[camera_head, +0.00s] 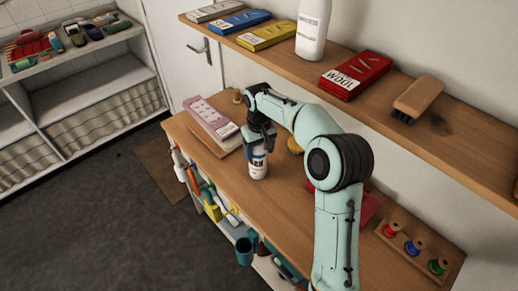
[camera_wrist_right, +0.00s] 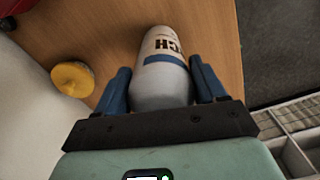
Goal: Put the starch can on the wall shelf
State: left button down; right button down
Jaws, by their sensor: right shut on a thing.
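The starch can (camera_head: 258,166) is white with a blue band and dark lettering. It is upright at the wooden worktop (camera_head: 287,205), and I cannot tell whether its base touches the wood. My right gripper (camera_head: 259,146) is shut on its upper part. In the right wrist view the can (camera_wrist_right: 163,75) lies between the two blue fingers of my right gripper (camera_wrist_right: 163,88). The wooden wall shelf (camera_head: 455,135) runs along the wall above the worktop. My left gripper is not in view.
The shelf holds packets, a white bottle (camera_head: 313,28), a red wool packet (camera_head: 355,75) and a brush (camera_head: 418,95). A pink board (camera_head: 208,122) and a rack of thread spools (camera_head: 412,246) lie on the worktop. A yellow round thing (camera_wrist_right: 72,78) is beside the can.

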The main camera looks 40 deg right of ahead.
jog(key=shift+f, duration=0.15)
jog(key=shift+c, duration=0.5)
grip_release()
